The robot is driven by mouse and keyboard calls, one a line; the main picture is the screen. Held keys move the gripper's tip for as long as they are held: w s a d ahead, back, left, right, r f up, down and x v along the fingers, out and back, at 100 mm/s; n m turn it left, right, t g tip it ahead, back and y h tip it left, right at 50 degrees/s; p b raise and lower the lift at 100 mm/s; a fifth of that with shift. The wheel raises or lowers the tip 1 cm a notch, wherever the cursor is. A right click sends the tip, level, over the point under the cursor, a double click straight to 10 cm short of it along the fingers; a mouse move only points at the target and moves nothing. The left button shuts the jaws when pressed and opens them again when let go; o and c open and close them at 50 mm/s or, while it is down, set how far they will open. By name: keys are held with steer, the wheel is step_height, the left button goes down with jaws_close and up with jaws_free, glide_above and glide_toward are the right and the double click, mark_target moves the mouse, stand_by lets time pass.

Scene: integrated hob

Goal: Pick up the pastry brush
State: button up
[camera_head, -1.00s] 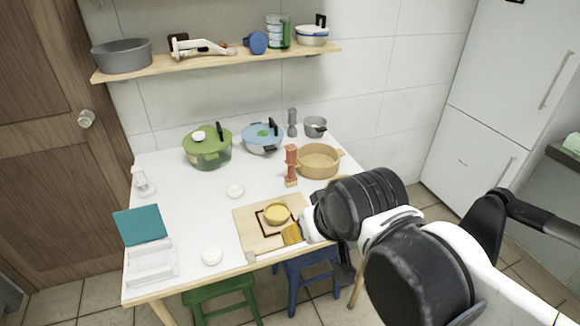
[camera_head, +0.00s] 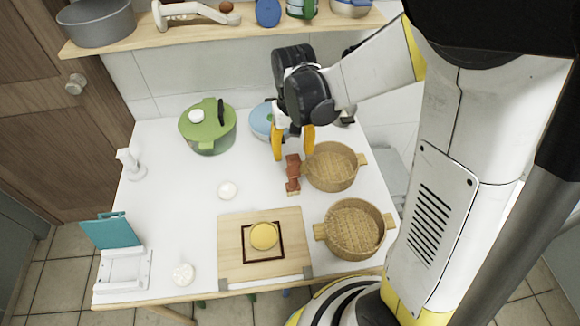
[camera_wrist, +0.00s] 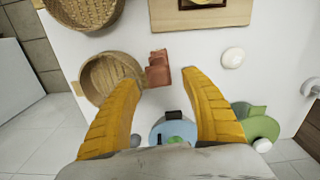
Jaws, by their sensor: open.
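I cannot pick out a pastry brush with certainty. A reddish-brown upright object (camera_head: 293,172) with a blocky base stands on the white table, left of a woven basket. It also shows in the wrist view (camera_wrist: 159,70), beyond the fingers and near the line between their tips. My gripper (camera_head: 292,156) is open, with its two yellow fingers pointing down over the back of the table. In the wrist view the fingers (camera_wrist: 162,76) are wide apart with nothing held between them. In the head view the fingertips appear just behind the reddish-brown object's top.
Two woven baskets (camera_head: 333,167) (camera_head: 353,229) stand on the right. A green pot (camera_head: 208,127) and a partly hidden blue-lidded pot (camera_head: 260,121) stand at the back. A wooden board (camera_head: 290,217) holds a yellow round item (camera_head: 264,236). The shelf (camera_head: 215,31) is above. The table's left-middle is mostly clear.

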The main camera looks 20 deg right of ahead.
mark_target(293, 169)
step_height(293, 169, down, 3)
steer(key=shift+r+b, duration=0.1)
steer(key=shift+b, duration=0.25)
steer(key=shift+d+f+b, duration=0.1)
steer(key=shift+f+b, duration=1.4)
steer(key=shift+f, duration=1.3)
steer(key=shift+r, duration=0.1)
jaws_close()
